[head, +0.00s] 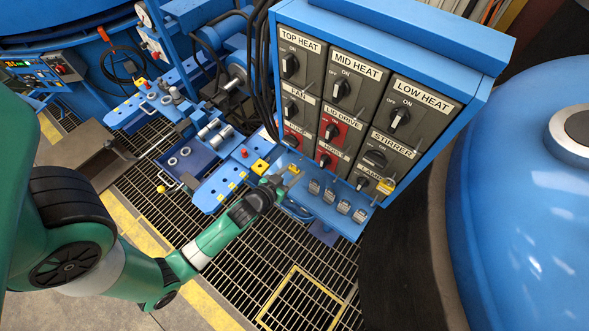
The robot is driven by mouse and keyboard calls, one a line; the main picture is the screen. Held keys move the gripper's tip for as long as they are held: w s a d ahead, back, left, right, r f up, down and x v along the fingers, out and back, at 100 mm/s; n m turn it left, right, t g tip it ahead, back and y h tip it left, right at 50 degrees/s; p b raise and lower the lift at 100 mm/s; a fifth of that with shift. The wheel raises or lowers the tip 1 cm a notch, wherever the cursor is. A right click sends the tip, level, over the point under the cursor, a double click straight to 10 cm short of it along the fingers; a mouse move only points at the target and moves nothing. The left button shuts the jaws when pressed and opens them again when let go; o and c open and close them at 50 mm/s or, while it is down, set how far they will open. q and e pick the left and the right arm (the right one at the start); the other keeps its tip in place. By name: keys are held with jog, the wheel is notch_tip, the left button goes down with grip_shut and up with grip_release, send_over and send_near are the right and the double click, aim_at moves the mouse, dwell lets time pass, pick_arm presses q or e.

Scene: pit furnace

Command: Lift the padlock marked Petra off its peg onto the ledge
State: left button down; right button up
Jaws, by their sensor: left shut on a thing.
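My left gripper (277,182) is at the left end of the blue ledge (330,219) under the switch panel. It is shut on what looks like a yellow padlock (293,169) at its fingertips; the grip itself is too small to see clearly. Several silver-grey padlocks (329,196) stand in a row along the ledge, to the right of the gripper. Another yellow padlock (386,186) hangs at the panel's lower right, by the lamps switch. The names on the padlocks, including Petra, cannot be read, and no peg can be made out clearly. My right gripper is out of view.
The switch panel (368,84) with labelled rotary knobs rises just above the ledge. Dark cables hang at its left edge. A blue bench with fittings (222,186) stands left of the gripper. A large blue dome (530,220) fills the right. Floor grating (250,262) lies below.

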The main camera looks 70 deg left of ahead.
pick_arm(q)
jog(key=shift+s+d, duration=0.4)
jog(key=shift+s, duration=0.25)
dwell(0.4)
